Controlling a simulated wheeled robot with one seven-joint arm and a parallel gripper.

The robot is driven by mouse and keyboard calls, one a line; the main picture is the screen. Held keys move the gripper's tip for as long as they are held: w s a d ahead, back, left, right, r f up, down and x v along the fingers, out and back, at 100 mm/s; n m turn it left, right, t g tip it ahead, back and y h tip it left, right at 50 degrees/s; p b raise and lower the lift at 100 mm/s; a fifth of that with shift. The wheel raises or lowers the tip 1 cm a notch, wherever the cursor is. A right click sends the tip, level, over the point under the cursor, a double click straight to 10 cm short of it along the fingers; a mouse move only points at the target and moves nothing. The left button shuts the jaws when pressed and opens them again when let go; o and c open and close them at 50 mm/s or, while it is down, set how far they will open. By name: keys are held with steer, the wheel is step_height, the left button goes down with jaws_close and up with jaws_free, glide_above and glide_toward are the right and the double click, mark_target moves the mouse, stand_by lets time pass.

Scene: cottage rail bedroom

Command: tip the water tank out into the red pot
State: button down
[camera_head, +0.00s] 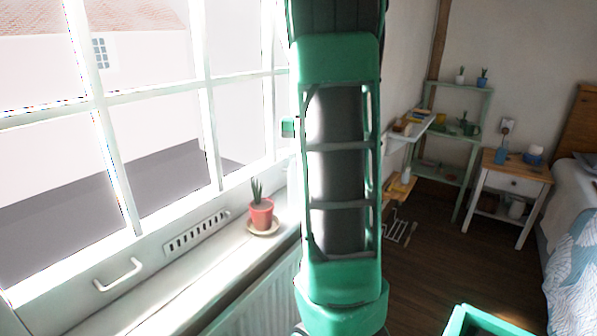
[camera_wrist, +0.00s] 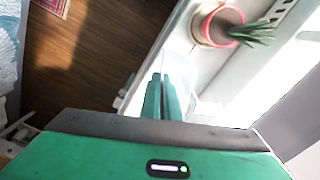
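The red pot (camera_head: 262,217) stands upright on a saucer (camera_head: 263,232) on the window sill, with a spiky green plant in it. In the wrist view the red pot (camera_wrist: 203,30) is at the top, beyond and to the right of my fingertips, clearly apart from them.
The white sill (camera_head: 165,285) runs along the window, with a radiator (camera_head: 262,297) below it. A handle (camera_head: 118,274) sticks out at lower left. Farther right are a green shelf (camera_head: 459,131), a nightstand (camera_head: 514,178) and a bed (camera_head: 575,235). Wooden floor (camera_head: 440,260) is open between.

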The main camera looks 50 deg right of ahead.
steer(key=s+r, duration=0.5)
steer(key=s, duration=0.1)
steer(key=shift+d, duration=0.2)
stand_by(0.6)
stand_by(0.5)
